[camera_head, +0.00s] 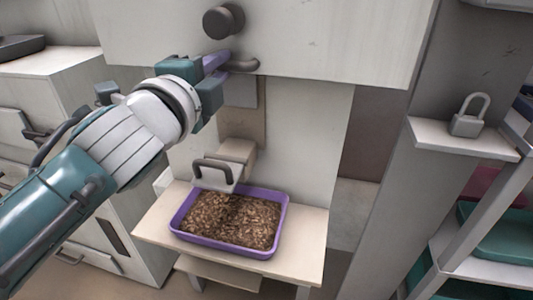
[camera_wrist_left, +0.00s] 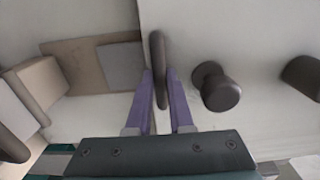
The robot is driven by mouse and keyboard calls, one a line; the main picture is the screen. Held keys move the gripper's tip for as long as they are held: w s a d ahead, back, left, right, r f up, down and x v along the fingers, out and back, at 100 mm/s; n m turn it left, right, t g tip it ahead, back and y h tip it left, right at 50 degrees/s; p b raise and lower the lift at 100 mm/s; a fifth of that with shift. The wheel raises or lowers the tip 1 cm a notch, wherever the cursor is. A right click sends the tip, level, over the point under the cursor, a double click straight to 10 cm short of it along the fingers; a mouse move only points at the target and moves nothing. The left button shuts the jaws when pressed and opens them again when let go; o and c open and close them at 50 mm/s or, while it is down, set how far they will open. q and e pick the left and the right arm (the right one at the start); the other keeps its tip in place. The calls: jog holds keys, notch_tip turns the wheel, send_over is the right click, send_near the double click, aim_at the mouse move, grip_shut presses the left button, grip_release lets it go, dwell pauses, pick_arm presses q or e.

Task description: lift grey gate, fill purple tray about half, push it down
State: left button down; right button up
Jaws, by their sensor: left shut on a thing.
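My left gripper (camera_head: 222,62) has its purple fingers shut on the dark bar handle (camera_head: 245,66) of the grey gate (camera_head: 247,92). The wrist view shows the fingers (camera_wrist_left: 159,76) on either side of this handle (camera_wrist_left: 157,42), with the grey gate plate (camera_wrist_left: 122,68) beside it. The gate plate sits high in its tan channel, above the spout (camera_head: 238,152). The purple tray (camera_head: 283,215) stands on the shelf below the spout. Brown pellets (camera_head: 232,220) cover its floor, their surface below the rim; exact depth is unclear. My right gripper is not in view.
A dark round knob (camera_head: 223,21) sticks out above the handle. A front plate with a dark handle (camera_head: 213,172) hangs at the spout, over the tray's back edge. The pale shelf (camera_head: 305,245) has bare room right of the tray. A padlock (camera_head: 468,117) stands on a ledge at right.

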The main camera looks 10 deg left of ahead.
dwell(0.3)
pick_arm(q)
notch_tip(320, 180, down, 5)
jog(key=b, duration=0.5)
jog(key=shift+f, duration=0.1)
jog(key=c, duration=1.2)
grip_release()
jog(key=shift+r, duration=0.25)
jog(key=o, duration=0.6)
jog(key=shift+c, duration=0.2)
jog(key=shift+p, duration=0.3)
jog(key=shift+s+a+p, duration=0.1)
jog(key=shift+s+p, duration=0.9)
jog(key=shift+s, duration=2.5)
